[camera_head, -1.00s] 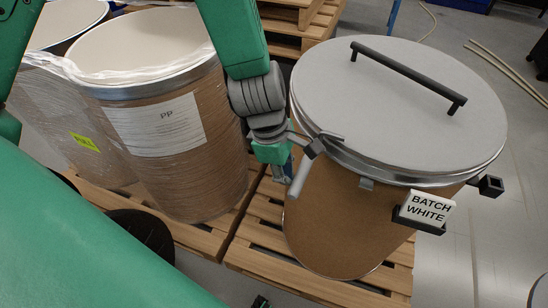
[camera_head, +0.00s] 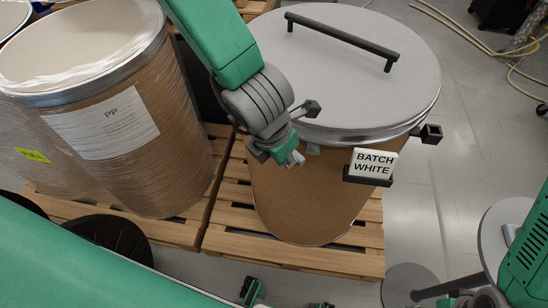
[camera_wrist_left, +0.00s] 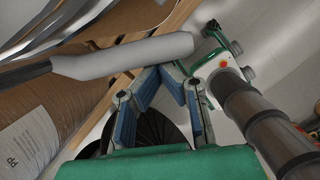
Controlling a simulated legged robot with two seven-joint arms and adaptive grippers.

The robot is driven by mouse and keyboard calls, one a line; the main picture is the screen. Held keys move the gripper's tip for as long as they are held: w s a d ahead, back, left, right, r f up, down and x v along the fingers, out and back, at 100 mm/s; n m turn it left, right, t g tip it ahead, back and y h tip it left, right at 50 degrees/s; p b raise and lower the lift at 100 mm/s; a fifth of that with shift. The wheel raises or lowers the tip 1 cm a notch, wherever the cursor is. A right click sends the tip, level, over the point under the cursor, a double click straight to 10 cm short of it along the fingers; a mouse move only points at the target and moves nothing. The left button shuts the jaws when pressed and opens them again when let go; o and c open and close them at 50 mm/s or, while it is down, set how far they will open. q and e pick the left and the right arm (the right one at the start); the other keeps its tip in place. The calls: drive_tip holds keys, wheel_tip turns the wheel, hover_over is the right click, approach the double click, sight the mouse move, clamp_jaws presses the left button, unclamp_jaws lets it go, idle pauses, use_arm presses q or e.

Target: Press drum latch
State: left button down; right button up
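The drum (camera_head: 310,200) with a grey lid (camera_head: 345,65) stands on a wooden pallet. A dark latch bracket (camera_head: 312,108) sits at the left of its rim. My left gripper (camera_head: 292,159) is at the drum's front left side, just below the rim, and covers most of the latch lever in the head view. In the left wrist view the pale grey lever handle (camera_wrist_left: 125,55) lies across the upper left. The blue-padded fingers (camera_wrist_left: 163,78) converge just beside the handle, tips close together, with nothing seen between them. Contact cannot be told.
A "BATCH WHITE" sign (camera_head: 373,163) and a dark bracket (camera_head: 431,133) project from the drum's rim. An open drum labelled PP (camera_head: 130,125) stands close on the left. The pallet (camera_head: 290,258) extends in front. Hoses (camera_head: 480,45) lie on the floor at the back right.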

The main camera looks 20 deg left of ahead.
use_arm(q)
drive_tip(key=w+n, duration=0.1)
drive_tip(key=n, duration=0.1)
drive_tip(key=shift+w+n, duration=0.3)
drive_tip(key=shift+w, duration=0.05)
drive_tip(key=shift+w+d+y, duration=0.1)
drive_tip(key=shift+d+y, duration=0.15)
drive_tip(key=shift+y, duration=0.05)
drive_tip(key=shift+d+n, duration=0.3)
drive_tip(key=shift+d, duration=0.15)
use_arm(e)
drive_tip(key=shift+s+a, duration=0.1)
drive_tip(key=shift+a, duration=0.15)
use_arm(q)
drive_tip(key=shift+w+a, duration=0.1)
drive_tip(key=shift+a, duration=0.15)
use_arm(e)
drive_tip(key=shift+a, duration=0.25)
